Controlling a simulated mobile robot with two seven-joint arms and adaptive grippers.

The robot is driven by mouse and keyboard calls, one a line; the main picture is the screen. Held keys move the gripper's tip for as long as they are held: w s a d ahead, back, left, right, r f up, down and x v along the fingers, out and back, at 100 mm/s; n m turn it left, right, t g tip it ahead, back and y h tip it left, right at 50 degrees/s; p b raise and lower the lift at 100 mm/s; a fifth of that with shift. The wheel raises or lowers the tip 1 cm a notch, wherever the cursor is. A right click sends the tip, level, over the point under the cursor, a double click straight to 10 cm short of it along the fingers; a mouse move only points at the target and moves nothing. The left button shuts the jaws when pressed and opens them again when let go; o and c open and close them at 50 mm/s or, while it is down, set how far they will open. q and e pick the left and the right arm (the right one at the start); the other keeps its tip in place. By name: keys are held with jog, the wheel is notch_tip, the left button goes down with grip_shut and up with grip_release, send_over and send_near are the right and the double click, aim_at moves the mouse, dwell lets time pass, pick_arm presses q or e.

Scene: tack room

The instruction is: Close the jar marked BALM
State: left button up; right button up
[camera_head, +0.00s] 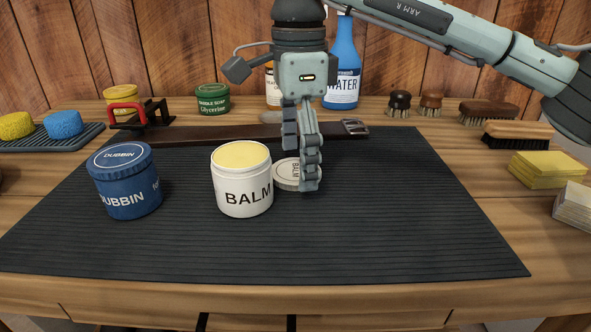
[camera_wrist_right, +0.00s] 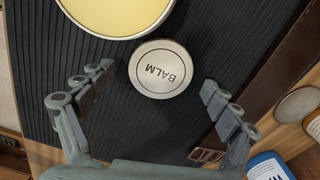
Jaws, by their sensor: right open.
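The white jar marked BALM (camera_head: 243,185) stands upright and open on the dark ribbed mat, its yellow content showing. Its lid (camera_head: 286,176), marked BALM, lies flat on the mat just right of the jar, partly hidden by my right gripper. My right gripper (camera_head: 309,182) points down over the lid from behind. In the right wrist view the lid (camera_wrist_right: 160,69) lies label up, ahead of and between the open fingers of the gripper (camera_wrist_right: 158,83), with clear space on both sides. Part of the open jar (camera_wrist_right: 115,12) shows at the top there. My left gripper is out of view.
A blue DUBBIN jar (camera_head: 125,183) stands left on the mat (camera_head: 380,235). A leather strap (camera_head: 215,135) with a buckle lies behind the jars. A green tin (camera_head: 212,98) and a blue WATER bottle (camera_head: 344,65) stand at the back. Brushes (camera_head: 517,133) and sponges (camera_head: 545,170) lie right. The mat's front right is clear.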

aim_at(298, 170)
jog(key=shift+c, duration=0.3)
jog(key=c, duration=0.8)
jog(key=shift+r, duration=0.15)
notch_tip(298, 170, up, 10)
